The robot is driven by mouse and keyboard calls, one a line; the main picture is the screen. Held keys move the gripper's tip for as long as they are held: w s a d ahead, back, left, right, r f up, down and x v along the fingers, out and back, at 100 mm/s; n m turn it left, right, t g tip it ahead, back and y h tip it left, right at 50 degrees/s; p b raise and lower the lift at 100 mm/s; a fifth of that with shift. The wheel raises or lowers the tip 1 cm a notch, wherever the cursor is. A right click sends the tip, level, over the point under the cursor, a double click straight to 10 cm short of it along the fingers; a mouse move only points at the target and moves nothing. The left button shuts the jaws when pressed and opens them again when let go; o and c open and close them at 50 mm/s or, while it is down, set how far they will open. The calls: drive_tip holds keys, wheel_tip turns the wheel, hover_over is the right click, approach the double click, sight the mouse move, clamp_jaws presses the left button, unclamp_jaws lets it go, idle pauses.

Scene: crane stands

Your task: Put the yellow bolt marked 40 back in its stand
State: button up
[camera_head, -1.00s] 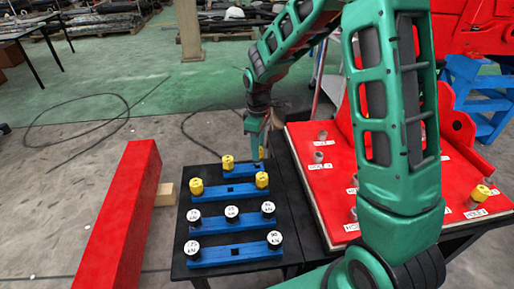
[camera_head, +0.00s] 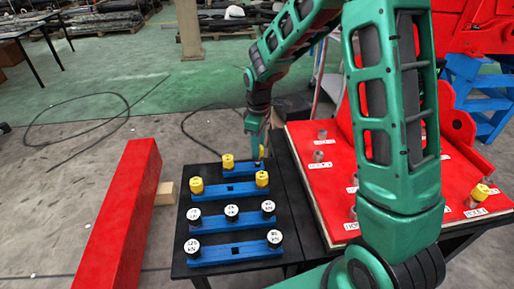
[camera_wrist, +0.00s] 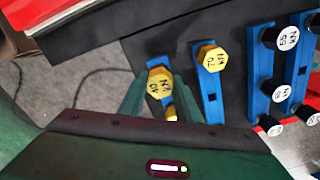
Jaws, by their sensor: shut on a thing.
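The yellow bolt marked 40 (camera_wrist: 160,80) is between the fingers of my gripper (camera_wrist: 162,98), which is shut on it. In the head view, this bolt (camera_head: 262,152) shows partly behind the fingertips at the right end of the rearmost blue stand (camera_head: 246,168). The bolt appears upright over or in that end; I cannot tell how deep it sits. A second yellow bolt (camera_head: 228,161) stands at the same stand's left end and shows partly hidden in the wrist view (camera_wrist: 171,112). My gripper (camera_head: 257,148) points down.
In front, another blue stand (camera_head: 230,190) holds two yellow bolts, one marked 70 (camera_wrist: 211,58). Nearer stands hold white-topped bolts (camera_head: 232,212). The red board (camera_head: 310,190) with pegs and a yellow bolt (camera_head: 481,192) lies right. A red beam (camera_head: 120,215) lies left.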

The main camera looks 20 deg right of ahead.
drive_tip(key=shift+f, duration=0.15)
drive_tip(key=shift+f, duration=1.4)
drive_tip(key=o, duration=1.2)
drive_tip(key=shift+r, duration=2.45)
